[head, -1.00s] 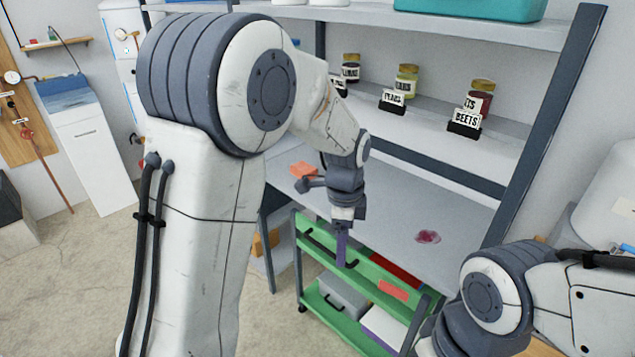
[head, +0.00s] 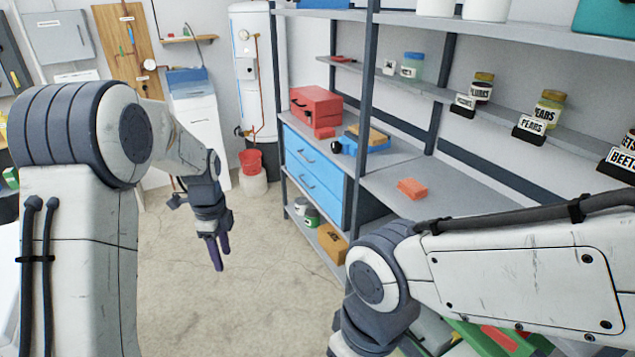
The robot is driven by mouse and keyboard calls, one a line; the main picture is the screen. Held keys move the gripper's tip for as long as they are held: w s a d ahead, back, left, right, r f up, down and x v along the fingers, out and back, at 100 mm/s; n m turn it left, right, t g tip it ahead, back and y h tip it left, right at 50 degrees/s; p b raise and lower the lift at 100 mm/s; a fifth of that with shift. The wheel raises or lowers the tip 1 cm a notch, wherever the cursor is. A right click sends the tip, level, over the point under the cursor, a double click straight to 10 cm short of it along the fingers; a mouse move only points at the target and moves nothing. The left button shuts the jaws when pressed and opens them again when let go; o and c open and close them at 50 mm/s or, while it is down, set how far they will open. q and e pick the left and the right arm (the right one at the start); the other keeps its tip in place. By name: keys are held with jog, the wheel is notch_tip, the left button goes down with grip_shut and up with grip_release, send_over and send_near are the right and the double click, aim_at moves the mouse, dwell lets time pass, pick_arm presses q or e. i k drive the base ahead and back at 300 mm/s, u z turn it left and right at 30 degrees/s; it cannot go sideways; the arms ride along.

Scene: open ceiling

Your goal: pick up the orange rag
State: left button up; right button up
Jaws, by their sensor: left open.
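A small orange folded piece (head: 412,188), which looks like the orange rag, lies on the grey worktop of the shelving unit, right of the middle. My left gripper (head: 217,254) hangs fingers down over the open floor at the left, open and empty. It is well apart from the orange piece, to its left. My right arm crosses the lower right, in front of part of the worktop. Its gripper is not in view.
A shelf post (head: 364,100) stands left of the worktop (head: 470,185). Left of it are a blue drawer unit (head: 313,175), a red toolbox (head: 315,105) and a blue tool. Labelled jars line the shelf above. The floor (head: 250,270) is clear; a green cart shows lower right.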

aim_at(413, 189)
jog(key=u, duration=0.9)
jog(key=i, duration=2)
jog(key=z, duration=2.9)
jog(key=i, duration=0.5)
